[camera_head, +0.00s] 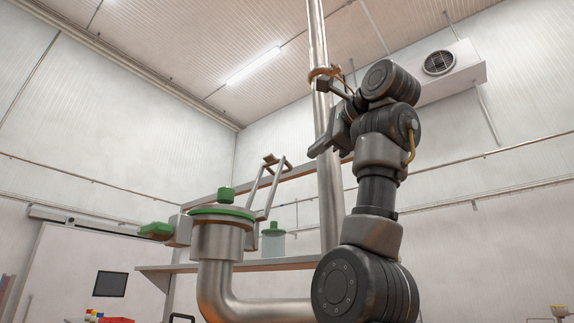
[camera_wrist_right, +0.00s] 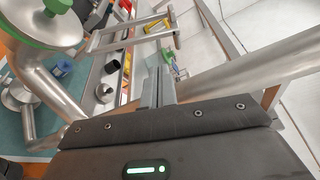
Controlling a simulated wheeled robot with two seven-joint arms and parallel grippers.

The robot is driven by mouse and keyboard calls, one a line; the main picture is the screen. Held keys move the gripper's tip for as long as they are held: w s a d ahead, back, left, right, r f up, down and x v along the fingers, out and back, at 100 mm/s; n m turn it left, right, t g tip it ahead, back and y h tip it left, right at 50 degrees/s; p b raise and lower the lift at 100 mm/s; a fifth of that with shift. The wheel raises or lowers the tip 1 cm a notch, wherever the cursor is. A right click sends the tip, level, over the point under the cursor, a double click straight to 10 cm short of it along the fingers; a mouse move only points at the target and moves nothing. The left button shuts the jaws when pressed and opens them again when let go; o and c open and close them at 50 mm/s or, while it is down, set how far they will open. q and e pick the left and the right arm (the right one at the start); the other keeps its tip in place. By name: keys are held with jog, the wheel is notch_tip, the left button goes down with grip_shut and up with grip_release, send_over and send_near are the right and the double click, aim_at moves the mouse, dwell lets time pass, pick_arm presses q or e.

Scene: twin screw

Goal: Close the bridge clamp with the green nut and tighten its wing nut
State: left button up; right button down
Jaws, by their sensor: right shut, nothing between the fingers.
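A steel elbow pipe (camera_head: 216,270) carries a flange with a green rim (camera_head: 222,212) and a green knob (camera_head: 226,194) above it. The knob also shows in the right wrist view (camera_wrist_right: 58,5). The bridge clamp (camera_head: 258,190) is a two-bar metal frame, standing raised and tilted at the right of the flange; it also shows in the wrist view (camera_wrist_right: 130,36). A green wing nut (camera_head: 155,230) sticks out at the left of the flange. My right gripper (camera_head: 315,150) is shut and empty, to the right of and above the raised clamp. Its fingers show together in the wrist view (camera_wrist_right: 160,78). My left gripper is not in view.
A tall vertical steel pipe (camera_head: 328,190) stands close behind my right gripper. A shelf (camera_head: 285,264) holds a clear jar with a green lid (camera_head: 272,240). A red box (camera_head: 116,320) is at the lower left. The space above the flange is clear.

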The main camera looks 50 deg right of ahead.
aim_at(291, 169)
jog(key=p+x, duration=0.7)
jog(key=x, duration=0.2)
jog(key=shift+w, duration=0.35)
jog(key=shift+w+f, duration=0.1)
